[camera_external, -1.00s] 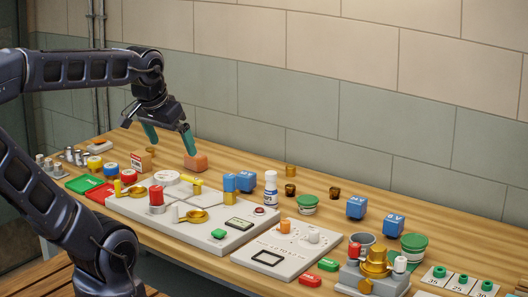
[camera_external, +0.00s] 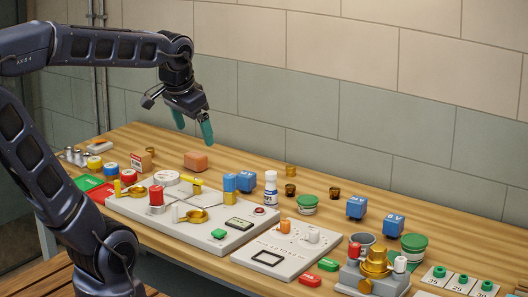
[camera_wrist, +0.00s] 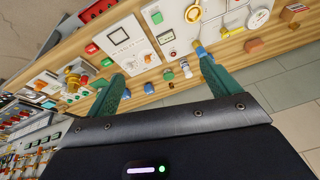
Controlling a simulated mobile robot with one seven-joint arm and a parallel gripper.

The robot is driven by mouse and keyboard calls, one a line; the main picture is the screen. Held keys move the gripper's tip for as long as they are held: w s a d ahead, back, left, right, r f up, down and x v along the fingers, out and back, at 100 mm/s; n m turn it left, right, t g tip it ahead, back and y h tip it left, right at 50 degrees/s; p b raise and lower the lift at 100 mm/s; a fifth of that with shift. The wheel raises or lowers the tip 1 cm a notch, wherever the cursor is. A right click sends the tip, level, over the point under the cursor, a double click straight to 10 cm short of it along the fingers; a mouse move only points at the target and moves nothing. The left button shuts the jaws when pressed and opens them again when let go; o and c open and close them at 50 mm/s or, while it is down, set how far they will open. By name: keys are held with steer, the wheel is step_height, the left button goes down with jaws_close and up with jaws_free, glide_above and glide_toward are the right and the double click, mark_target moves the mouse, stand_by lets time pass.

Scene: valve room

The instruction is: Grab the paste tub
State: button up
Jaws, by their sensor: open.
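Two tubs with green lids stand on the wooden table in the external view. The smaller tub (camera_external: 307,206) is near the back, right of a white bottle, and the larger tub (camera_external: 413,249) is farther right. I cannot tell which one is the paste tub. My gripper (camera_external: 193,125) is open and empty, high above the back left of the table, well left of both tubs. In the wrist view my gripper (camera_wrist: 160,68) shows its two green fingers spread apart.
An orange block (camera_external: 196,160) sits below my gripper. A white bottle (camera_external: 270,188), small brown cups (camera_external: 290,190) and a blue cube (camera_external: 356,207) stand near the smaller tub. A brass valve (camera_external: 375,263) stands before the larger tub. Grey panels (camera_external: 190,228) fill the front.

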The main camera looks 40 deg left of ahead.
steer(key=w+d+m+g, duration=0.1)
steer(key=w+d+m, duration=0.4)
steer(key=w+d, duration=0.6)
steer(key=m+g, duration=0.3)
steer(key=m, duration=1.1)
glide_above(416, 240)
step_height(416, 240, down, 25)
steer(key=shift+d+f, duration=0.1)
steer(key=shift+a+f, duration=0.2)
steer(key=shift+f, duration=2.6)
steer(key=shift+c, duration=0.2)
steer(key=c, duration=1)
